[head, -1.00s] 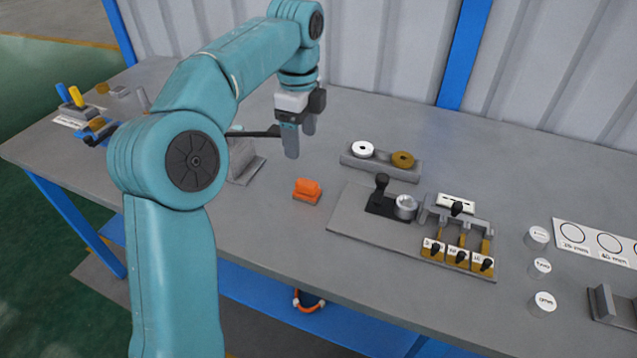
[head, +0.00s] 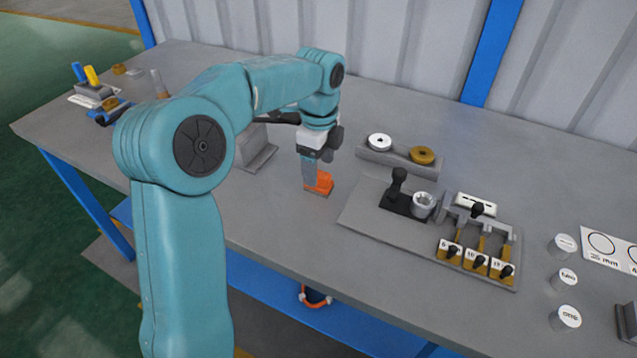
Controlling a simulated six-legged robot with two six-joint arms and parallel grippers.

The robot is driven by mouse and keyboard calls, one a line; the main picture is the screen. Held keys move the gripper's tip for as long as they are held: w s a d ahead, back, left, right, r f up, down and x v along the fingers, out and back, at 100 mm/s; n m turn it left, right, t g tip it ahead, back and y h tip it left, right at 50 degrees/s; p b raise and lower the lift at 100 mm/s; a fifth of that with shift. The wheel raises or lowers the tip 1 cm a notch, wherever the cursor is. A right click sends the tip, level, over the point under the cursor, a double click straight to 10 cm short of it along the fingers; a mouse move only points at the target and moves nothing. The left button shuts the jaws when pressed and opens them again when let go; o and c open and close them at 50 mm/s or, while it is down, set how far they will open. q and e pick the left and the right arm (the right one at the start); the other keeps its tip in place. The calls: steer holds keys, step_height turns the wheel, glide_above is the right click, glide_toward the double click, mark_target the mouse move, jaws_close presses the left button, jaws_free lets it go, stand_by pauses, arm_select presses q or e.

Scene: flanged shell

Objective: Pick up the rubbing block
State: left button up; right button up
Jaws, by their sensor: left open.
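The orange rubbing block (head: 323,183) lies on the grey table, left of the grey fixture plate. My left gripper (head: 314,178) points down at the block from above. My right gripper is not in view.
A grey plate (head: 362,218) with a black-handled clamp and several labelled toggles lies to the right. A holder (head: 388,160) with a white and a brown ring stands behind. White cylinders (head: 563,280) stand at far right. Bare table lies in front of the block.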

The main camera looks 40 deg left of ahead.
mark_target(319, 173)
arm_select(q)
steer(key=f, duration=0.4)
steer(key=shift+w+a+f+b, duration=0.2)
steer(key=shift+f+b, duration=0.1)
steer(key=shift+f, duration=0.1)
steer(key=c, duration=1.2)
step_height(319, 173, up, 20)
steer(key=p, duration=0.5)
steer(key=shift+o, duration=1)
